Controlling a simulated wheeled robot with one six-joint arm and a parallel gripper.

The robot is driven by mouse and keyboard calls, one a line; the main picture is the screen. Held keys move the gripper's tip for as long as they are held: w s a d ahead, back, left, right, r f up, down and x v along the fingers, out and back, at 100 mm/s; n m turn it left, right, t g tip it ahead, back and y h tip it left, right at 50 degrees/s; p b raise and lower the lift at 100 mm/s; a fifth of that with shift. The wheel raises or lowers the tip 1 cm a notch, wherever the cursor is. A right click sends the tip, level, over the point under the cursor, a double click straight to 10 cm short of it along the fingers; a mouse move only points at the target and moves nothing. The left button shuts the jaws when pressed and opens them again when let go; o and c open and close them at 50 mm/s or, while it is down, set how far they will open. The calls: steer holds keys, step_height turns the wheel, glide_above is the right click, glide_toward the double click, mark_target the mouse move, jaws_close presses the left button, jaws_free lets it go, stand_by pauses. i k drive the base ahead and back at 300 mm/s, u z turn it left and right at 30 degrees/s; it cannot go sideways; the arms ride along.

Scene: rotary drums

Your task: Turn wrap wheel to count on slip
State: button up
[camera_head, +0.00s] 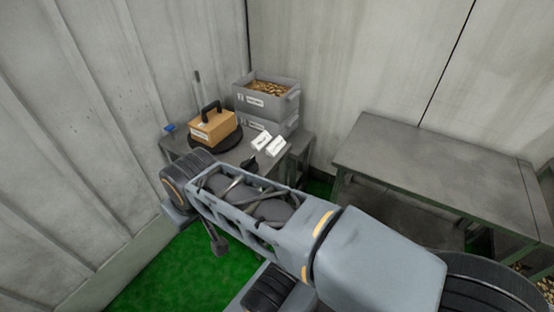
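A dark round plate (230,146), which looks like the wrap wheel, lies on the small grey table at the back. A tan box (214,127) with a black handle and a pale label sits on it. Two white cards (261,141) with dark print, too small to read, stand right of the plate; one may be the slip. My arm crosses in front and hides the table's near part. A small black part (249,164) shows just beyond the arm; I cannot tell if it is my gripper. No fingers show clearly.
Stacked grey bins (284,106), the top one full of brownish pieces, stand behind the cards. A thin grey post (197,90) and a small blue item (169,128) are at the table's left. A bare grey table (440,165) stands right. Walls close in behind and left.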

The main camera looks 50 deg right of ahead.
mark_target(250, 164)
steer(key=z, duration=0.7)
steer(key=i, duration=1)
